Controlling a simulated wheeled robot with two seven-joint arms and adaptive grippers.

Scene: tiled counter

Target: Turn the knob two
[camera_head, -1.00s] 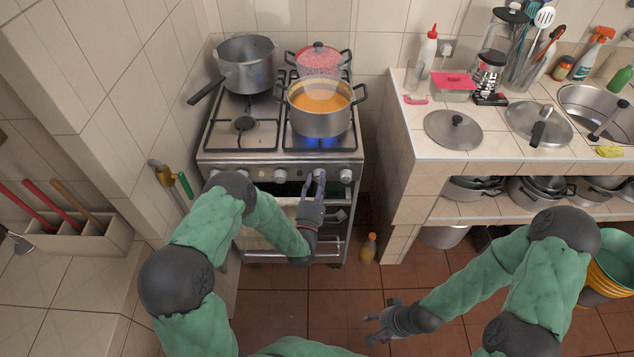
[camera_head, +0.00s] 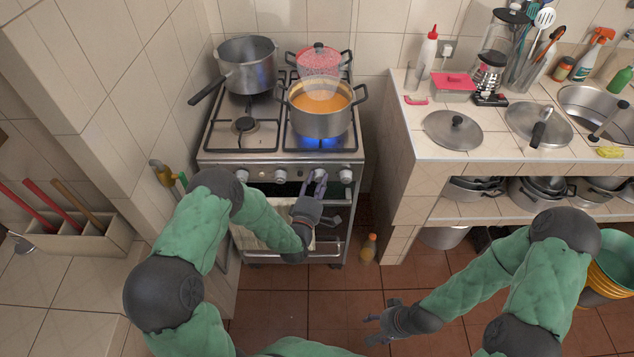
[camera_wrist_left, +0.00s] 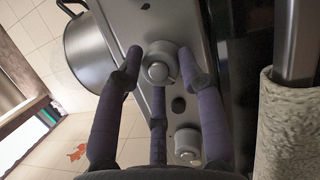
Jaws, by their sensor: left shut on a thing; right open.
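The gas stove (camera_head: 225,158) has a row of round silver knobs along its front panel. My left gripper (camera_head: 313,178) is at the right part of this row. In the left wrist view a knob (camera_wrist_left: 160,70) sits between its fingertips, and the gripper is shut on it, though finger contact is hard to make out. A neighbouring knob (camera_wrist_left: 187,145) shows below it there. In the head view the far right knob (camera_head: 346,175) and two left knobs (camera_head: 280,175) are free. My right gripper (camera_head: 378,327) is open and empty above the floor.
A pot of orange soup (camera_head: 320,122) stands over a blue flame at the front right burner. A cloth (camera_wrist_left: 285,130) hangs below the panel. A bottle (camera_head: 368,248) stands on the floor.

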